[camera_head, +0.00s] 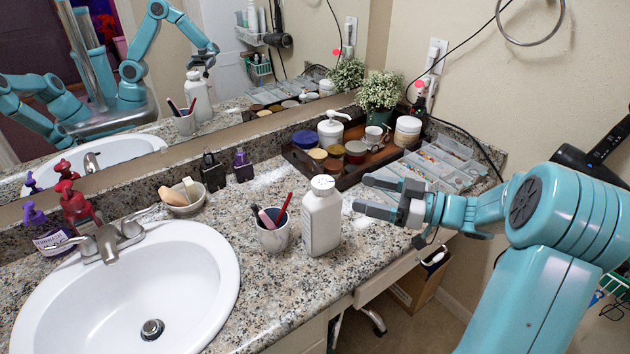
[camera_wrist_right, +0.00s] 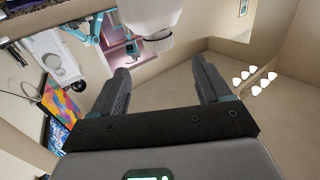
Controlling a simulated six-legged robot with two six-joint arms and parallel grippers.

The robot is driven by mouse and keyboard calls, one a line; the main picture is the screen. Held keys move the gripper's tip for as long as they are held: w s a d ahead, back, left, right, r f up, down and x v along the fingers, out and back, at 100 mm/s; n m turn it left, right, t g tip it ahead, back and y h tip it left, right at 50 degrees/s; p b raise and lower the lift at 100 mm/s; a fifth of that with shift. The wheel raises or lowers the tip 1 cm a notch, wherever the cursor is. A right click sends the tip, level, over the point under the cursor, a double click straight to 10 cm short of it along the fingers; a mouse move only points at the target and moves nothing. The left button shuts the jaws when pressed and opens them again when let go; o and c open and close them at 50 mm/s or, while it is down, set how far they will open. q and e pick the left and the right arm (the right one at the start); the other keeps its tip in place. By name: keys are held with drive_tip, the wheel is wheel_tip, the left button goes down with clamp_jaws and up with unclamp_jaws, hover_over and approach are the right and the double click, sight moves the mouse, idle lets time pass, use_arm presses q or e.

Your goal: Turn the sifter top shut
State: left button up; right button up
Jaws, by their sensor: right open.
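A white bottle (camera_head: 322,222) stands upright on the speckled counter, to the right of a cup. Its white top (camera_head: 322,183) shows small dark marks; I cannot tell how far it is turned. My right gripper (camera_head: 364,194) is open and empty, just right of the bottle near its top, with its fingers pointing at it. It is apart from the bottle. In the right wrist view the bottle (camera_wrist_right: 150,14) hangs in from the top edge, with its top (camera_wrist_right: 159,42) beyond the gap between the open fingers (camera_wrist_right: 161,68). My left gripper is not directly in view.
A cup (camera_head: 273,236) with brushes stands close left of the bottle. Behind are a wooden tray (camera_head: 345,178) of jars and a divided clear organizer (camera_head: 440,168). The sink (camera_head: 130,290) lies left. The mirror (camera_head: 240,60) reflects my arms.

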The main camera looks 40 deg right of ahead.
sight(316, 180)
drive_tip(key=x, duration=1.2)
drive_tip(key=shift+w, duration=0.1)
drive_tip(key=c, duration=1)
drive_tip(key=shift+o, duration=0.2)
